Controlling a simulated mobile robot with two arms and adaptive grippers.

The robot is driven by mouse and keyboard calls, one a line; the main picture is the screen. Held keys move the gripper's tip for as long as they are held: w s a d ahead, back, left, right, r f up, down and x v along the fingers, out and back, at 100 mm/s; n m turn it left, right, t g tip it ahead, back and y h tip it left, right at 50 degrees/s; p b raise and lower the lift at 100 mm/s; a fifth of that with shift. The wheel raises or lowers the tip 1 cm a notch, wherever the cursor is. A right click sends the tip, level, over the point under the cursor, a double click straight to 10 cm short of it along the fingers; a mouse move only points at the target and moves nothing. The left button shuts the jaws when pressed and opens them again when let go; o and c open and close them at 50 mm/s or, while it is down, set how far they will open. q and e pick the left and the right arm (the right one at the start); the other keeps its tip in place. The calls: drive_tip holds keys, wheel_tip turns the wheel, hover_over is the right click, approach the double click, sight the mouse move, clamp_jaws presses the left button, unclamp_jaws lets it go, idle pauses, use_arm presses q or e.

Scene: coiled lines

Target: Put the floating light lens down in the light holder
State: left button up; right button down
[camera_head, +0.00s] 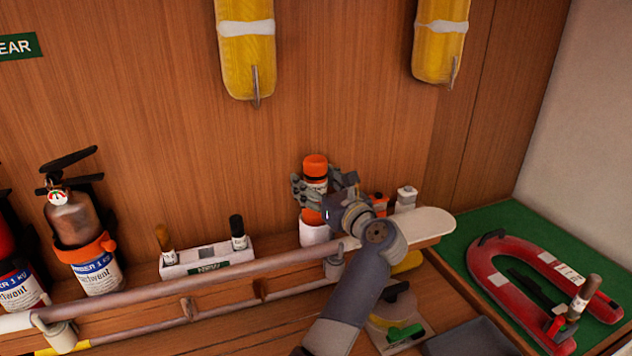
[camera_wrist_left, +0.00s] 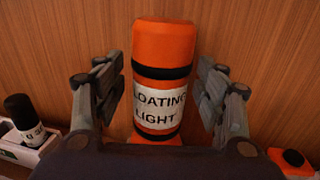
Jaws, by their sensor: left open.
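The floating light (camera_head: 315,166) is an orange cylinder with dark bands and a white label. It stands upright on the shelf against the wooden wall. In the left wrist view the floating light (camera_wrist_left: 163,62) shows its "FLOATING LIGHT" label upright between the fingers. A white cup-like piece (camera_head: 314,235), seemingly the light holder, is directly below it; the light's lower end is partly hidden, so I cannot tell how deep it sits. My left gripper (camera_head: 322,188) is open around the light, with gaps on both sides in the wrist view. My right gripper is not in view.
A white box with two small bottles (camera_head: 207,257) stands left on the shelf. A rail (camera_head: 190,291) runs along the shelf front. Small orange and white containers (camera_head: 405,197) stand right of the gripper. A red horseshoe-shaped float (camera_head: 487,262) lies on green at the right.

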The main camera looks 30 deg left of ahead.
use_arm(q)
wheel_tip(320, 180, up, 10)
drive_tip(key=shift+r, duration=0.1)
idle(0.4)
drive_tip(key=shift+d, duration=0.1)
idle(0.4)
